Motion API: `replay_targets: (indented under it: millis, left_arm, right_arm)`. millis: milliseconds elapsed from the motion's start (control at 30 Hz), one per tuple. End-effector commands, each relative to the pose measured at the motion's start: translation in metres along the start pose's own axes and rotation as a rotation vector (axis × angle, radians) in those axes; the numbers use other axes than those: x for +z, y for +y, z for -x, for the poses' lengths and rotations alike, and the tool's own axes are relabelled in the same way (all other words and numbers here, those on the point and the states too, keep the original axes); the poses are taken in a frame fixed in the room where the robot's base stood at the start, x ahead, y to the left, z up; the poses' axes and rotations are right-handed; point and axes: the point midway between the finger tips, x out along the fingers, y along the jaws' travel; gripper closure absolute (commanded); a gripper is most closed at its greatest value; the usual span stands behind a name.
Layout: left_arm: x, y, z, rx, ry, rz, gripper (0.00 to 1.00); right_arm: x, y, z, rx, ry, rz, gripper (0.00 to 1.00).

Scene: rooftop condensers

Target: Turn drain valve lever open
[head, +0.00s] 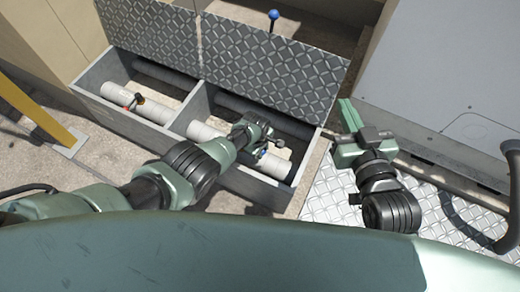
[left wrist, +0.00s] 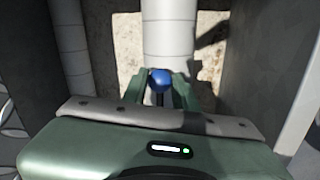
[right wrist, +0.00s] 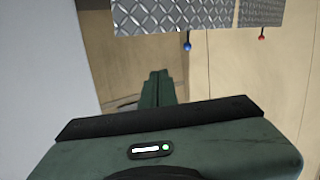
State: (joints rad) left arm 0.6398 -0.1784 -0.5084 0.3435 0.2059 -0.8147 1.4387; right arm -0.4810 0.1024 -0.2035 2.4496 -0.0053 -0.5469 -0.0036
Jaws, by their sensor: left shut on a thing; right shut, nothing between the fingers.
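The drain valve lever has a blue knob (left wrist: 160,78), seen between the fingers of my left gripper (left wrist: 160,92) in the left wrist view. The gripper is shut on it; the fingers hide part of the lever. In the head view my left gripper (head: 264,146) reaches into the right compartment of the open trough, over a pale pipe (head: 275,167). A second valve lever (head: 135,100), orange-red with a dark tip, sits on the pipe in the left compartment. My right gripper (head: 347,118) is shut and empty, to the right of the trough; its fingers (right wrist: 157,88) show in the right wrist view.
Two diamond-plate lids (head: 270,70) stand open behind the trough (head: 195,103). A blue ball handle (right wrist: 187,46) and a red one (right wrist: 262,37) hang below the lids in the right wrist view. A grey cabinet (head: 440,75) stands right, a yellow post (head: 35,112) left.

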Motion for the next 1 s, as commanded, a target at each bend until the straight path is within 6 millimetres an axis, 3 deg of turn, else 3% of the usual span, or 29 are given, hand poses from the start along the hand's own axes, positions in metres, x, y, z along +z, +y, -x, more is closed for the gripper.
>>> replay_targets:
  millis: [67,100,167,200,467,533,667,1000]
  left_arm:
    - [-0.01,0.003,0.003,0.005,0.016,-0.002,1.0]
    - [-0.01,0.003,0.003,0.005,0.016,-0.002,0.69]
    - [-0.01,0.003,0.003,0.005,0.016,-0.003,0.52]
    - [-0.009,0.003,0.003,0.004,0.014,-0.003,0.5]
    - [-0.005,0.001,0.001,0.002,0.008,-0.003,0.5]
    - [-0.004,0.001,0.002,0.002,0.007,-0.003,0.5]
    - [-0.004,0.001,0.005,0.002,0.006,-0.002,0.5]
    - [-0.004,0.001,0.021,0.002,0.006,-0.002,0.5]
  right_arm:
    - [0.0,0.002,0.0,0.002,-0.001,0.002,1.0]
    - [0.0,0.002,0.0,0.003,-0.001,0.002,1.0]
    - [0.0,0.002,0.0,0.004,-0.002,0.001,1.0]
    - [0.001,0.003,0.0,0.004,-0.002,0.001,1.0]
    - [0.003,0.004,0.001,0.002,-0.005,0.006,1.0]
    - [0.01,0.021,0.004,0.0,-0.007,-0.022,1.0]
    - [0.021,0.023,0.006,0.003,-0.066,-0.025,1.0]
    - [0.089,0.03,0.038,0.021,-0.445,-0.024,1.0]
